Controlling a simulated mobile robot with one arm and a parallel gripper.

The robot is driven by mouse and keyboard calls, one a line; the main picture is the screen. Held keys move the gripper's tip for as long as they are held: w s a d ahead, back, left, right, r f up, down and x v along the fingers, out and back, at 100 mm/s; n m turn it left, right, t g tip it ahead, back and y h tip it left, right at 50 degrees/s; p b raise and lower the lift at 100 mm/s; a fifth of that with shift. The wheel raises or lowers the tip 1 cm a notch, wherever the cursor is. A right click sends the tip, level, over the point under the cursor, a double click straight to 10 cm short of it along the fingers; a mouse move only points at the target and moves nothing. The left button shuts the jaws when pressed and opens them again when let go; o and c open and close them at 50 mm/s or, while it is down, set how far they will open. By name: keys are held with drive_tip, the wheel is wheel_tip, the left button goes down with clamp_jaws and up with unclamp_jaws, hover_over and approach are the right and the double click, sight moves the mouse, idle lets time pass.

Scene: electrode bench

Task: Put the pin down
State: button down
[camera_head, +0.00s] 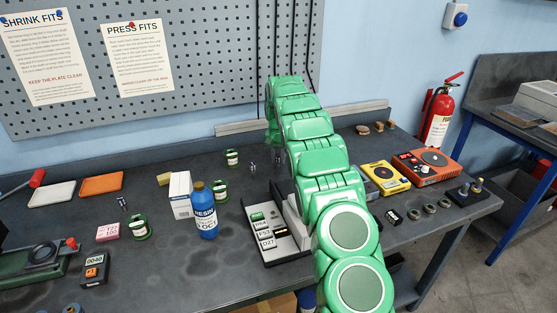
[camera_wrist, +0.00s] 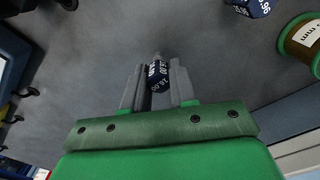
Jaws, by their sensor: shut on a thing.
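In the wrist view my gripper (camera_wrist: 157,72) has its two grey fingers closed on a dark blue pin (camera_wrist: 158,77) with white markings. The pin lies between the fingers, with a grey tip beyond them. Grey bench surface shows behind it; I cannot tell whether the pin touches it.
The wrist view shows another dark blue marked piece (camera_wrist: 252,7) at upper right and a green-rimmed spool (camera_wrist: 304,42).

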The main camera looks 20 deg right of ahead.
drive_tip(key=shift+f, duration=0.5)
drive_tip(key=shift+f, duration=0.15)
drive_tip(key=c, duration=0.9)
unclamp_jaws()
wheel_tip(320, 180, up, 10)
drive_tip(key=shift+r, duration=1.15)
